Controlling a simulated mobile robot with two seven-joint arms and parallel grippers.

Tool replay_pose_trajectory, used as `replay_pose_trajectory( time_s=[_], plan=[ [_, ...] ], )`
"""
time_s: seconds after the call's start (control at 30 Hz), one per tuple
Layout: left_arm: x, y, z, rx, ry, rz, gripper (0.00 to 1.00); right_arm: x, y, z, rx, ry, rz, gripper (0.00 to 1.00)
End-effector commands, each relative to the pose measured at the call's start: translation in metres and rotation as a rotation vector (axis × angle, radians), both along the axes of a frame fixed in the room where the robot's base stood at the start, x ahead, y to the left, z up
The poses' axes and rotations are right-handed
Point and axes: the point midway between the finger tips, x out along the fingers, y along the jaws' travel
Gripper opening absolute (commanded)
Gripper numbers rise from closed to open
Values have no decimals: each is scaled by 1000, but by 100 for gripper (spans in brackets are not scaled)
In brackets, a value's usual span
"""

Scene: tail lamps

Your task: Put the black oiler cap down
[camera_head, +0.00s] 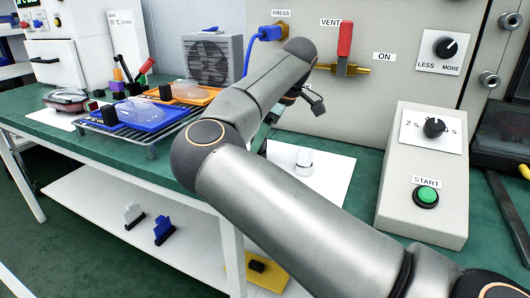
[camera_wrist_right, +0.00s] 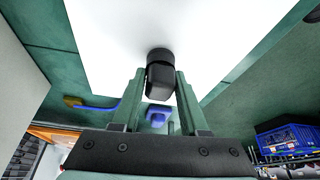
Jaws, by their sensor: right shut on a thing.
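In the right wrist view my right gripper (camera_wrist_right: 160,76) is shut on the black oiler cap (camera_wrist_right: 158,82), a dark piece with a rounder end beyond the fingertips. The white sheet (camera_wrist_right: 120,25) fills the view behind it; I cannot tell whether the cap touches the sheet. In the head view my right arm reaches across to the green bench, and it hides the cap and most of the gripper. A small white cup-shaped part (camera_head: 304,161) stands on the white sheet (camera_head: 330,172). My left gripper is not in view.
The control box (camera_head: 420,180) with a dial and green START button stands right of the sheet. A rack (camera_head: 165,133) with blue and orange trays lies left. Behind are the red VENT lever (camera_head: 345,40) and a grey fan unit (camera_head: 212,60). The sheet's right part is clear.

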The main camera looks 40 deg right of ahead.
Motion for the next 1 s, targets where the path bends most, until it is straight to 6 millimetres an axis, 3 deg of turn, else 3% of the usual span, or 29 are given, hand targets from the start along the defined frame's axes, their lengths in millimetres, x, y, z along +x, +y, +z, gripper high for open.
replay_pose_trajectory(
  time_s=[0.03,0.43,0.47,0.5,0.7,1.0],
  plan=[
    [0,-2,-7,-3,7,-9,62,1,1,-6,-1,-1,1,0],
    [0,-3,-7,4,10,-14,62,2,2,-8,0,-1,1,0],
    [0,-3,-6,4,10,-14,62,2,2,-7,-1,-2,1,46],
    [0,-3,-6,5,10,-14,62,2,2,-7,-1,-2,1,51],
    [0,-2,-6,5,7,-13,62,2,1,-7,-1,-2,1,73],
    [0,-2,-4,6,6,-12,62,2,1,-3,-2,-2,1,73]
  ],
)
